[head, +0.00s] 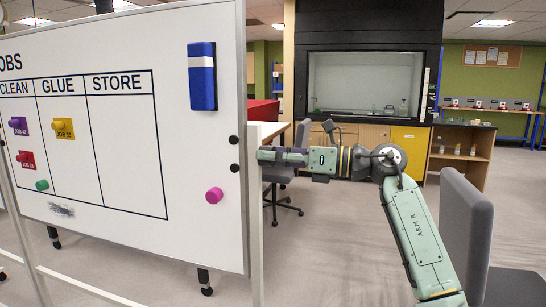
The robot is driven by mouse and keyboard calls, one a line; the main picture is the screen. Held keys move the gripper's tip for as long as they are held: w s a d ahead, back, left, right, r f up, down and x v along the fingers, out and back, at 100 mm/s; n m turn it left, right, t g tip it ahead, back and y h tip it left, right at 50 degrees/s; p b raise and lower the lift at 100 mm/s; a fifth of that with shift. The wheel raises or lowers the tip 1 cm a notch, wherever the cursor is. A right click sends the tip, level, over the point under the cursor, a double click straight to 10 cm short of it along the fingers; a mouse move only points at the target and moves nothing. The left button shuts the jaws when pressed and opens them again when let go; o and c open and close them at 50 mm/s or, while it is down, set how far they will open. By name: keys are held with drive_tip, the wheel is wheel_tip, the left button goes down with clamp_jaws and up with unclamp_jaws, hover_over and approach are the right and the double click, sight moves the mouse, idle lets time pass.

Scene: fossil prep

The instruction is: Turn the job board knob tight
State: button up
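The job board (190,130) is a large white board on the left, with columns for clean, glue and store. My arm reaches in from the lower right, and its end with my gripper (262,154) is level with the middle of the board's right edge. The gripper's fingers cannot be made out clearly. Two small dark round shapes (234,154) show one above the other on that edge; I cannot tell whether they are fingertips or board fittings. The job board knob is not clearly visible and may be hidden at the board's edge.
A blue eraser (202,76) and several coloured magnets, one of them pink (214,195), are on the board. A grey chair (466,230) stands at the right. A desk and an office chair (280,176) are behind my arm. Open floor lies under my arm.

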drive_tip(key=shift+o, duration=1.2)
drive_tip(key=v, duration=1.2)
